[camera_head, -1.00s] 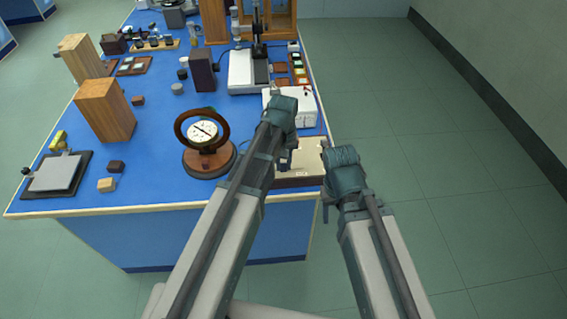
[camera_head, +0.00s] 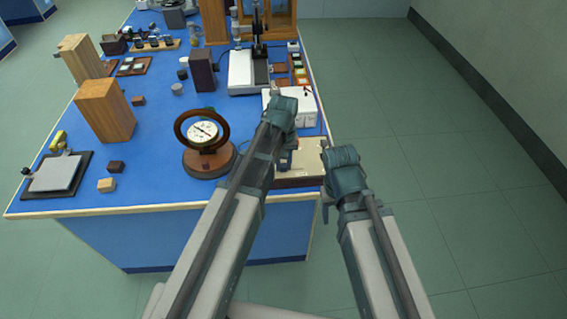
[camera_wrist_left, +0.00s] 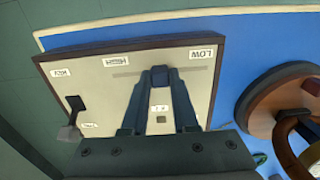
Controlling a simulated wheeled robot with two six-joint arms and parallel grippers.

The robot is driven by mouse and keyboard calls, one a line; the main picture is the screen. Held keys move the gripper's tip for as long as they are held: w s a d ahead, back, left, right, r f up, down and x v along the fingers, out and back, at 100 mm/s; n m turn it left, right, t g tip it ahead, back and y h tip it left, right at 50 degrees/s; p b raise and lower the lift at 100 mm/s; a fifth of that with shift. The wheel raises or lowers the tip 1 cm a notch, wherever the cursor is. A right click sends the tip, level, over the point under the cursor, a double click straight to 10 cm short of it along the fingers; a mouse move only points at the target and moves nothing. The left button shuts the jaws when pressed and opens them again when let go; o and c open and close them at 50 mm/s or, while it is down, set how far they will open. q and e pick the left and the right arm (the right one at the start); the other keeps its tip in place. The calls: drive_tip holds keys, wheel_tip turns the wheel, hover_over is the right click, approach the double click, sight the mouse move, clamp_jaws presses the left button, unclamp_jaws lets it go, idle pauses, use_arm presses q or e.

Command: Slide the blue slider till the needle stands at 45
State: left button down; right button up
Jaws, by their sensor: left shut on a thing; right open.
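The dial gauge (camera_head: 203,131), white-faced in a wooden ring on a round base, stands left of my left arm. Its dark needle slants, but its numbers are too small to read. The pale control box (camera_head: 309,158) lies near the bench's front right corner. In the left wrist view, the box panel (camera_wrist_left: 95,87) has labels HIGH and LOW and a slot between them. My right gripper (camera_head: 325,207) is open and empty beside the bench edge.
A small lever or key (camera_wrist_left: 72,112) stands on the panel near the KEY label. A white box (camera_head: 303,108) stands behind the control box. Wooden blocks (camera_head: 105,110) stand at the left. Bare floor lies right of the bench.

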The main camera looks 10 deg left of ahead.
idle(0.3)
use_arm(q)
drive_tip(key=shift+w+d, duration=0.15)
drive_tip(key=shift+d, duration=0.4)
drive_tip(key=c, duration=0.7)
unclamp_jaws()
wheel_tip(320, 180, up, 14)
drive_tip(key=p, duration=1.3)
drive_tip(key=shift+f+p, duration=0.1)
drive_tip(key=shift+p, duration=0.3)
